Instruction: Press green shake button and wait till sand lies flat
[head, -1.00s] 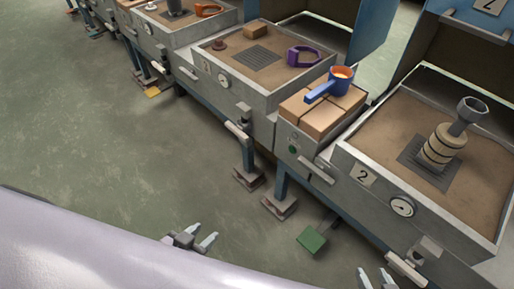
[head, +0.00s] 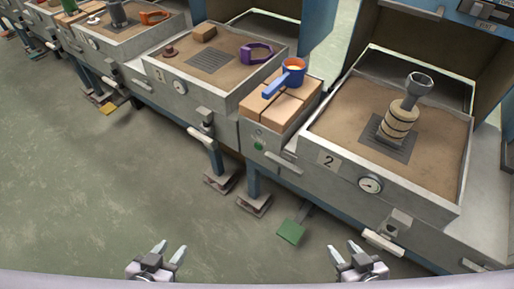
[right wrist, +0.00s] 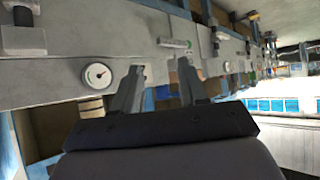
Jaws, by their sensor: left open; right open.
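The sand box marked 2 (head: 330,112) stands at the right with brown sand (head: 350,95) in it. A ribbed tan shell (head: 398,128) with a grey funnel (head: 418,86) stands on its dark grate. A round green button (head: 258,146) sits on the front of the brick-topped cabinet to its left. My left gripper (head: 172,254) is open and empty at the lower middle, well apart from the button. My right gripper (head: 356,256) is open and empty below box 2's front; its open fingers also show in the right wrist view (right wrist: 160,88).
A green foot pedal (head: 291,232) is near the floor between my grippers. A blue-handled pot (head: 292,73) stands on the bricks (head: 283,103). Handles and a gauge (head: 370,184) stick out from the box fronts. The floor at left is clear.

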